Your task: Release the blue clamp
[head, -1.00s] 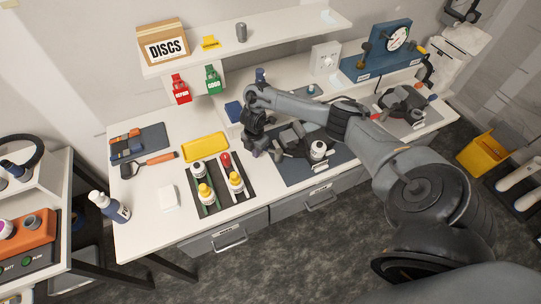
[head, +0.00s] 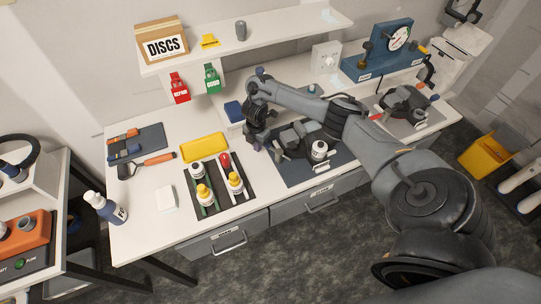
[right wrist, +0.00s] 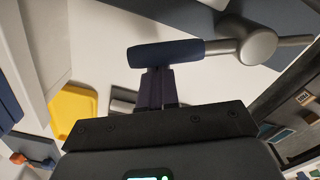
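In the right wrist view, a dark blue handle (right wrist: 165,52) lies across the picture, joined to a silver knob (right wrist: 256,44) with a rod running right. I take it for the blue clamp's lever. My right gripper's fingers (right wrist: 158,70) are close together, side by side, with their tips at the handle's lower edge, seeming to touch it. In the head view my right gripper (head: 259,143) is low at the left side of the dark fixture (head: 292,146) on the grey mat. The handle is too small to make out there. My left gripper is not in view.
A yellow tray (head: 204,148) and a dark rack (head: 226,202) with several bottles are left of the gripper. A white-topped bottle (head: 319,149) stands by the fixture. A blue box (head: 233,109) is behind. A shelf (head: 270,38) overhangs the back.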

